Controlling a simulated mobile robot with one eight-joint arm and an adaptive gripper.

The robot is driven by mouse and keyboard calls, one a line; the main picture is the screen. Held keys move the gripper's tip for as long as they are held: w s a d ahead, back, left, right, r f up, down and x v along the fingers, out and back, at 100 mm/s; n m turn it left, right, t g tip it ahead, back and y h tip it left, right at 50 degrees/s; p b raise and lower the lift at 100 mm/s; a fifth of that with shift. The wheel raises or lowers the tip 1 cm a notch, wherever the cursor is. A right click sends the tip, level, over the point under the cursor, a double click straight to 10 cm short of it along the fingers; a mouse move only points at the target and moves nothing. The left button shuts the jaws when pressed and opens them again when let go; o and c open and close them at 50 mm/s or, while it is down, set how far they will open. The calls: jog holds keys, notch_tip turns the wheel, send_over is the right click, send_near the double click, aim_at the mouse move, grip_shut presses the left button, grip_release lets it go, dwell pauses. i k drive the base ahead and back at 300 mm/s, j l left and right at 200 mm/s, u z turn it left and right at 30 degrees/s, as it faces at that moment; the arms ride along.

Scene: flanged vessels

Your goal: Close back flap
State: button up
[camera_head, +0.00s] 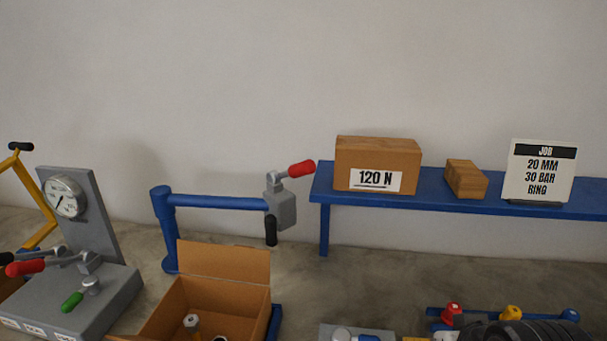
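An open cardboard box (178,302) stands at the lower left of the middle, cut off by the bottom edge of the view. Its back flap (224,262) stands up along the far edge, leaning slightly back. A part of another flap (124,338) shows at the lower left of the box. Inside are a small cylindrical item with a pale top (192,325) and another item (220,338) that is mostly cut off.
A blue post with an arm (215,202) and a red-handled tool (281,205) stands behind the box. A grey gauge stand (85,215) is left. A blue shelf (430,197) is right.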

aim_at(235, 263)
jog(key=u, duration=1)
